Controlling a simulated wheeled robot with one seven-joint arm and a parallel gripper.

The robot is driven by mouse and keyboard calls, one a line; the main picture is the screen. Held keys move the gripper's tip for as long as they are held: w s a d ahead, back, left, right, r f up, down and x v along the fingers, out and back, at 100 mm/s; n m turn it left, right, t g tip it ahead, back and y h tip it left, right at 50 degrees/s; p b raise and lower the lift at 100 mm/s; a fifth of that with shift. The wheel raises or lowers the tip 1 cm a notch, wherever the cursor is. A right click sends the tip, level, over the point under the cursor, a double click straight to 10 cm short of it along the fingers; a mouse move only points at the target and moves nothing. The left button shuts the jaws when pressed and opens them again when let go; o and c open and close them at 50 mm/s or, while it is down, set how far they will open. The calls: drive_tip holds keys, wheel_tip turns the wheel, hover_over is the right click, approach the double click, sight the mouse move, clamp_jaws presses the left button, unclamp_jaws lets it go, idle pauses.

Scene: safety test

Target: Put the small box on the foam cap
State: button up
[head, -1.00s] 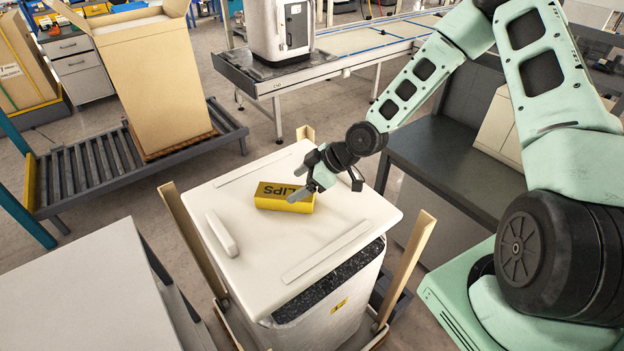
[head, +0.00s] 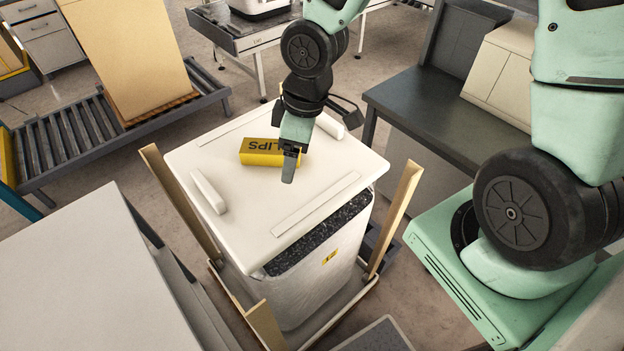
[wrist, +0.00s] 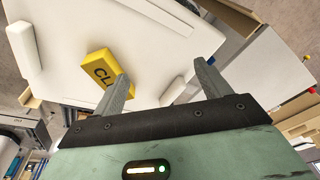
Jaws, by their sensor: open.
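The small box (head: 262,151) is yellow with dark lettering that reads partly "LIPS". It lies on the white foam cap (head: 235,225), toward its far side. The cap covers a tall wrapped crate and has raised strips along its edges. My gripper (head: 290,165) points down over the cap, just right of the box, and hides the box's right end in the head view. In the wrist view the two fingers (wrist: 165,85) are apart with nothing between them. The box (wrist: 99,70) lies beside the left finger there; I cannot tell whether they touch.
Wooden posts (head: 396,215) rise around the crate. A dark bench (head: 425,120) stands at the right with a pale box (head: 500,75) on it. A grey table (head: 75,270) is at the lower left. A roller conveyor (head: 70,135) with a large carton is behind.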

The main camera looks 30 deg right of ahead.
drive_tip(key=s+a+r+m, duration=0.1)
drive_tip(key=s+a+r, duration=0.1)
drive_tip(key=s+r, duration=0.3)
drive_tip(key=s+a+r+m+h, duration=0.1)
drive_tip(key=s+r, duration=0.4)
drive_tip(key=s, duration=0.5)
drive_tip(key=shift+s+a+m+g, duration=0.25)
drive_tip(key=shift+a+m+g, duration=0.15)
drive_tip(key=shift+a, duration=0.5)
wheel_tip(320, 180, down, 8)
drive_tip(key=b, duration=0.8)
drive_tip(key=shift+f, duration=0.25)
